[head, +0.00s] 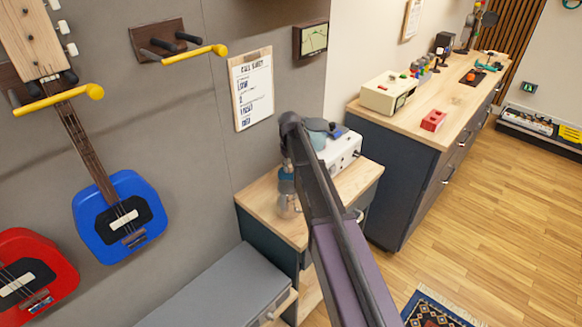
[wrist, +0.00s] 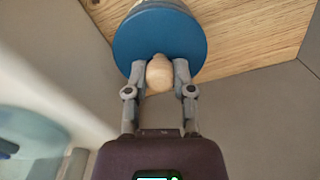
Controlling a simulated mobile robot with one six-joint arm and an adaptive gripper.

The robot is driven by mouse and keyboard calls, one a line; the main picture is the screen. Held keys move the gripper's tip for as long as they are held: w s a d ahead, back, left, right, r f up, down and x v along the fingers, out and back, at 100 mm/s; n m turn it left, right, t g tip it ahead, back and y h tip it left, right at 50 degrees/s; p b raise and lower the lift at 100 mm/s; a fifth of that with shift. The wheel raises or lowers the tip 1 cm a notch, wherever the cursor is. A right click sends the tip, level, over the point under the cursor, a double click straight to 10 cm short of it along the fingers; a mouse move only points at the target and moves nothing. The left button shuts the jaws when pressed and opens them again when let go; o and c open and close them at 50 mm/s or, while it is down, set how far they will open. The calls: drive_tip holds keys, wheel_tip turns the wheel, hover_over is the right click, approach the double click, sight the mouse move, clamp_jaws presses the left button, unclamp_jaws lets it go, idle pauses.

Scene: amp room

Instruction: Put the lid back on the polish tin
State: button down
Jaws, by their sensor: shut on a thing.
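In the wrist view, my gripper (wrist: 160,70) is shut on the pale wooden knob (wrist: 160,76) of a round blue lid (wrist: 157,38). The two fingertips press the knob from both sides, and the lid's disc lies just beyond them. A pale grey-blue piece shows at the top edge past the lid; I cannot tell whether it is the polish tin. In the head view, my arm crosses the small wooden-topped cabinet (head: 264,203) and hides much of it. My gripper is small and unclear there, low over the cabinet top. I cannot make out the tin clearly.
A white box with knobs (head: 343,150) stands on the cabinet, partly behind my arm. A grey bench (head: 215,290) is in front. A long workbench (head: 455,105) with a cream device (head: 388,92) and a red box (head: 433,120) is at right. Guitars (head: 120,215) hang left.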

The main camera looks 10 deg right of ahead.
drive_tip(key=shift+f+b, duration=0.45)
drive_tip(key=shift+f, duration=0.25)
drive_tip(key=shift+f, duration=0.2)
idle(1.9)
drive_tip(key=shift+c, duration=2)
unclamp_jaws()
drive_tip(key=o, duration=0.4)
drive_tip(key=shift+r, duration=0.2)
drive_tip(key=shift+r+p, duration=3.35)
